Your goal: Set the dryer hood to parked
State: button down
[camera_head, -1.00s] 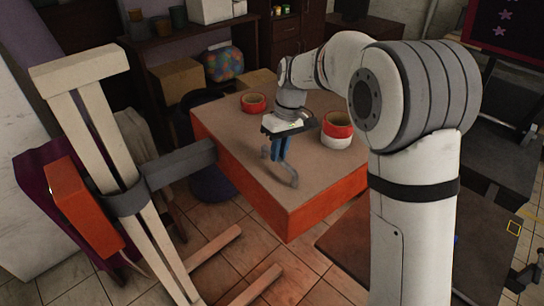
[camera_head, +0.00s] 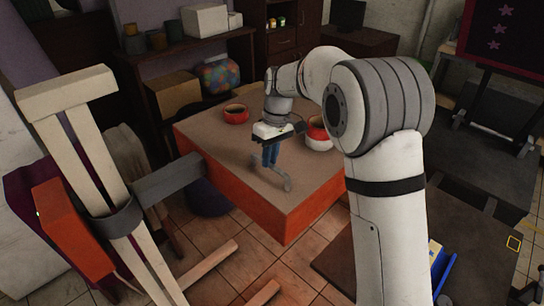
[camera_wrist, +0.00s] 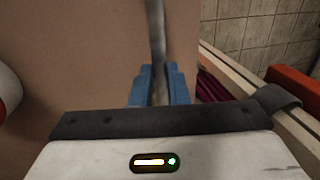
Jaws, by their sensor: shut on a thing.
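The large box with orange sides and a flat brown top (camera_head: 283,207) looks like the dryer hood. A grey arm (camera_head: 168,183) runs from its left side to a pale wooden stand (camera_head: 95,155); I cannot see the joint clearly. A grey bar handle (camera_head: 287,184) is on the brown top. My gripper (camera_head: 271,153) points down over the top, its blue fingers shut on this handle. In the wrist view, the handle (camera_wrist: 157,40) passes between the fingertips (camera_wrist: 158,75), with the brown top (camera_wrist: 90,60) around it.
An orange box with a green light (camera_head: 70,228) is on the stand. Its wooden feet (camera_head: 212,264) lie on the tiles. A blue object (camera_head: 436,262) lies at lower right.

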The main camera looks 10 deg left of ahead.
jog(key=c, duration=1.8)
grip_release()
jog(key=shift+w+r, duration=0.2)
jog(key=shift+w, duration=0.1)
jog(key=o, duration=0.3)
jog(key=shift+w+a+f, duration=0.1)
jog(key=shift+w+f, duration=0.05)
jog(key=shift+f, duration=0.05)
jog(key=shift+o, duration=0.5)
jog(key=shift+r, duration=0.15)
notch_tip(320, 180, up, 8)
jog(key=d+b, duration=0.1)
jog(key=shift+w+f, duration=0.25)
jog(key=shift+w, duration=0.15)
